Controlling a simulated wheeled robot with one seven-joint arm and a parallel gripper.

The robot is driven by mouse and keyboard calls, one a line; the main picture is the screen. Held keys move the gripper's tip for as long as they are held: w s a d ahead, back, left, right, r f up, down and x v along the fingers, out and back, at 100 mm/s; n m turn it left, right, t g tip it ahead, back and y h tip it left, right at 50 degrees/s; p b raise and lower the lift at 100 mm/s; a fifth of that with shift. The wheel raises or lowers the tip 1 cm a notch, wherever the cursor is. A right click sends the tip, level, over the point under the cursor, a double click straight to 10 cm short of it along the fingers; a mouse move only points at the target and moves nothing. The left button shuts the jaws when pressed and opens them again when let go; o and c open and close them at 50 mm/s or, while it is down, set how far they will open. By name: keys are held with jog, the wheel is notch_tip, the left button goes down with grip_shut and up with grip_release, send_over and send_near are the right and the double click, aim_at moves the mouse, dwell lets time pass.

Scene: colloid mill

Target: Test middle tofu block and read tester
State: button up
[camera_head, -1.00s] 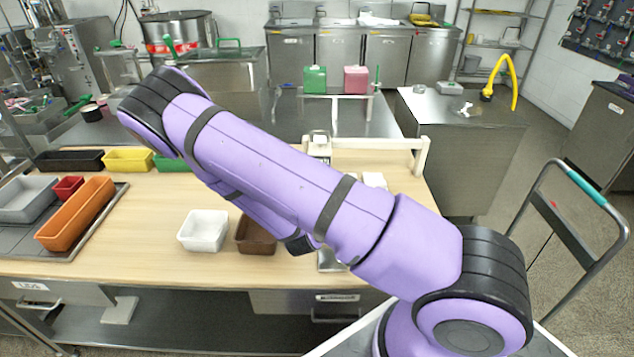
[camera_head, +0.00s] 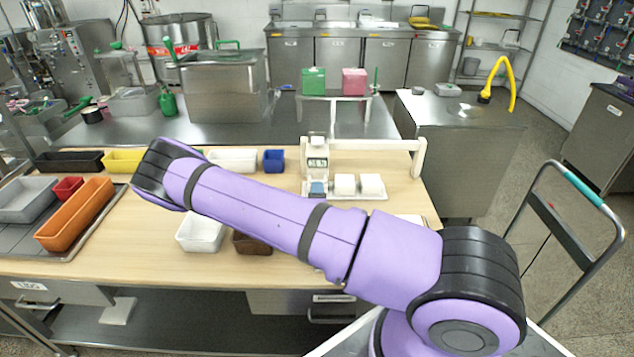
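A white tester (camera_head: 318,160) with a small display stands at the back of the wooden table. The digits on its display are too small to read. Two white tofu blocks (camera_head: 344,184) (camera_head: 372,184) sit side by side on a metal tray (camera_head: 358,195), to the right of the tester's foot. A blue-grey piece (camera_head: 317,188) is below the tester at the tray's left end; I cannot tell whether a further block is under it. My purple arm crosses the table in front of these things. My gripper does not show.
A white tub (camera_head: 200,234) and a brown tub (camera_head: 251,244), partly hidden by my arm, stand on the table. A blue cup (camera_head: 274,161) stands left of the tester. A white rail (camera_head: 375,144) runs behind the blocks. An orange tub (camera_head: 74,214) is at the left.

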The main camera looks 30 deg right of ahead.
aim_at(317, 157)
jog(key=shift+x, duration=2.45)
jog(key=shift+d, duration=0.1)
grip_shut()
